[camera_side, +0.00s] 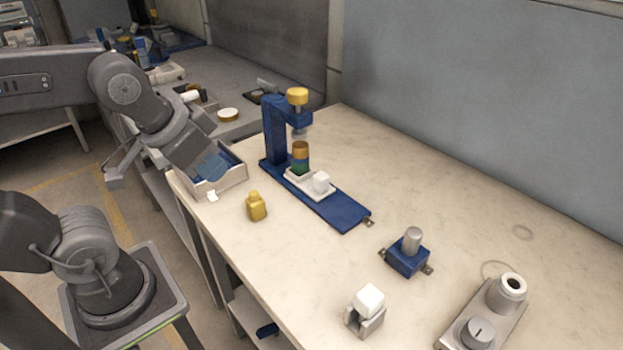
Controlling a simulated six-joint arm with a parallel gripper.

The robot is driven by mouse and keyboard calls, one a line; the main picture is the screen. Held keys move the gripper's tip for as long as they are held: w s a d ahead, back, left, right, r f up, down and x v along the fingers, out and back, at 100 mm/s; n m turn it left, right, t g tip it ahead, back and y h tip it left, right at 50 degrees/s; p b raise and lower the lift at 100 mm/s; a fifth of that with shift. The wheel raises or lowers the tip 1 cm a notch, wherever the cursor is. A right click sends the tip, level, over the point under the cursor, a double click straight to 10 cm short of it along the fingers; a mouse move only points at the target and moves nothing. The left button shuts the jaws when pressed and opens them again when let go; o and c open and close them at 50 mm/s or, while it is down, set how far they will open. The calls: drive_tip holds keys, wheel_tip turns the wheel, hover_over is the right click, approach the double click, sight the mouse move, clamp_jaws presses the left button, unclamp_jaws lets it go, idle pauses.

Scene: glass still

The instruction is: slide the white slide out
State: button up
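The white slide (311,191) is a flat plate on the blue base (341,212) of a blue press-like stand (276,135). A white block (321,182) stands on its right end. A brown-and-green cylinder (300,158) stands at its left end, under the stand's arm. My gripper (213,172) is to the left of the stand, apart from the slide, over or in front of a grey open box. Its fingers are too small and overlapped with the box to tell whether they are open.
The grey box (233,183) sits at the table's left edge. A yellow bottle-like piece (256,207) stands in front of the stand. A blue block with a metal post (408,256), a white-topped holder (366,317) and a grey knob fixture (479,331) stand front right. The table's back right is clear.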

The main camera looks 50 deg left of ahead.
sight(320, 176)
drive_tip(key=o, duration=0.6)
drive_tip(key=shift+g, duration=0.3)
drive_tip(key=w, duration=0.9)
drive_tip(key=shift+a, duration=0.4)
drive_tip(key=shift+o, duration=1.4)
drive_tip(key=w+a+f, duration=0.1)
drive_tip(key=w+f, duration=0.3)
drive_tip(key=w, duration=0.6)
drive_tip(key=shift+a+g, duration=0.2)
drive_tip(key=shift+g, duration=0.1)
drive_tip(key=x, duration=1.4)
drive_tip(key=shift+w+r, duration=0.1)
drive_tip(key=shift+w, duration=0.05)
drive_tip(key=shift+c, duration=0.3)
clamp_jaws()
